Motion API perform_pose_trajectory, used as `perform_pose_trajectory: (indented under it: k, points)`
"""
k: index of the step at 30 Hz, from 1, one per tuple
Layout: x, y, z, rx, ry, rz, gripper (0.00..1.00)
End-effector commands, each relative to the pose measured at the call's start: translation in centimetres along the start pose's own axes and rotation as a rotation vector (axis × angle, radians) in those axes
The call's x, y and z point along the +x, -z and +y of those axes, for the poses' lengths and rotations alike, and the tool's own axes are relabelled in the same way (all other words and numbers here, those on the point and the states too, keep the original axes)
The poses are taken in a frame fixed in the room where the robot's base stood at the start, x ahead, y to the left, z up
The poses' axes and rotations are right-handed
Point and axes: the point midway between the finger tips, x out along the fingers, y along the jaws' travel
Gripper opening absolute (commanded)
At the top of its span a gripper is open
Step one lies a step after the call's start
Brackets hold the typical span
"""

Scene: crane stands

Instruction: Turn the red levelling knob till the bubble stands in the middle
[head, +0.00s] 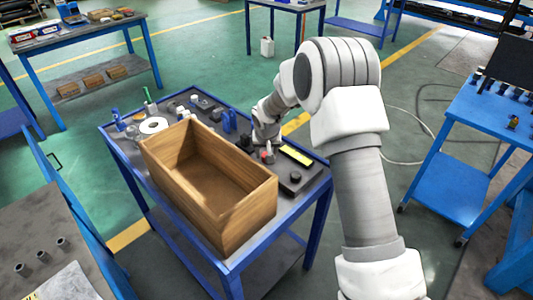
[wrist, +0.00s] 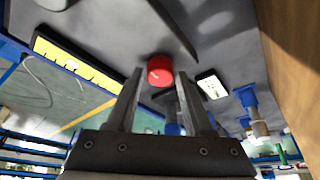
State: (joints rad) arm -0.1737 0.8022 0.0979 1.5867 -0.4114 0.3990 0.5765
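The red knob (wrist: 160,70) shows in the wrist view, standing on a grey surface. My gripper (wrist: 160,82) is open, with one finger on each side of the knob in the picture; I cannot tell whether they touch it. In the head view my gripper (head: 266,143) points down over the table, and the knob is mostly hidden there. A yellow strip with dark marks (wrist: 76,62) lies left of the knob in the wrist view, and also shows in the head view (head: 296,155). I cannot make out a bubble.
A large open wooden box (head: 251,210) stands on the blue table close to my gripper. A white plate with dark marks (wrist: 212,87) lies right of the knob. A black round knob (head: 295,177) and several small items share the tabletop.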

Motion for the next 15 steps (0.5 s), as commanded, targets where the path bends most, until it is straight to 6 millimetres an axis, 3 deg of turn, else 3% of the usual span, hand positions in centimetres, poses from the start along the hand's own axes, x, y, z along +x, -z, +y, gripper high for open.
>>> perform_pose_trajectory:
  k: [1, 8, 15]
  points:
    - [-0.01, -0.01, 0.00, 0.000, 0.000, 0.000, 0.41]
    - [-0.02, -0.01, 0.00, 0.000, 0.000, 0.000, 0.00]
    - [-0.04, -0.01, 0.03, -0.006, 0.002, -0.001, 0.00]
